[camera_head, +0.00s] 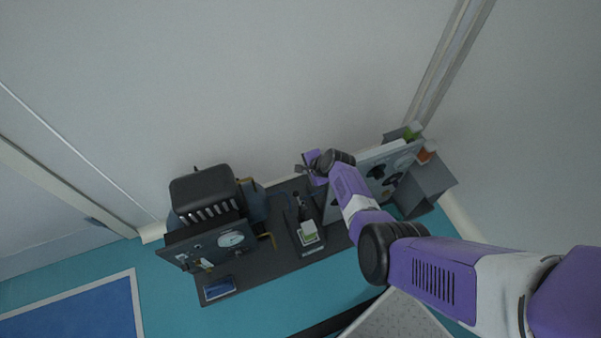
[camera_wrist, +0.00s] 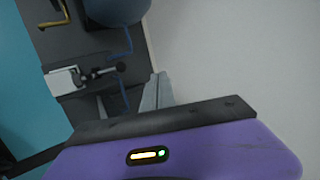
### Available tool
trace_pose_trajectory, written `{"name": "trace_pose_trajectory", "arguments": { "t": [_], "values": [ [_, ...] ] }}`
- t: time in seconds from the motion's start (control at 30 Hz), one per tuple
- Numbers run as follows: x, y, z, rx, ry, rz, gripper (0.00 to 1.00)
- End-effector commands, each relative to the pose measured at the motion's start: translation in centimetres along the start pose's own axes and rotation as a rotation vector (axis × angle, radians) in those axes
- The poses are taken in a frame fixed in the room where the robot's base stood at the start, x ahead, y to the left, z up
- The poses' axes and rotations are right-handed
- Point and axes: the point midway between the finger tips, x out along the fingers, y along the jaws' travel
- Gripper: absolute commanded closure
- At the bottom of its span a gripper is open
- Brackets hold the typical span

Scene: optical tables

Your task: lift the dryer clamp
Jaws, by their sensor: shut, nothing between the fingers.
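My gripper (camera_head: 301,169) is at the back edge of the dark bench board, above the equipment, and is shut with nothing held. In the wrist view its dark finger bar (camera_wrist: 165,118) spans the lower middle. What looks like the dryer clamp, a small pale fixture with a dark knob (camera_head: 307,233), stands on the board below and in front of my gripper. It also shows at the left in the wrist view (camera_wrist: 64,81), apart from my fingers. I cannot tell its exact shape or be sure it is the clamp.
A dark machine with a round gauge (camera_head: 231,240) stands left of the fixture. A grey panel with dials (camera_head: 384,172) and a grey bin (camera_head: 424,188) are at the right, partly behind my arm. A blue-screened device (camera_head: 219,288) lies at the front left. A wall rises behind.

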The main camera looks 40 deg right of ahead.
Motion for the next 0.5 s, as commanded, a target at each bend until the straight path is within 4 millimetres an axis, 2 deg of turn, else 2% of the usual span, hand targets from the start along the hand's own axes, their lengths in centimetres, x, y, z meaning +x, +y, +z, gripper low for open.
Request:
{"name": "trace_pose_trajectory", "arguments": {
  "t": [0.03,0.13,0.5],
  "values": [
    [-0.79,-0.48,0.02,-0.001,0.0,0.0,1.0],
    [-1.41,-0.94,-0.03,-0.001,0.0,0.0,1.0],
    [-1.7,-1.14,-0.08,0.0,0.0,0.001,1.0]
  ]
}}
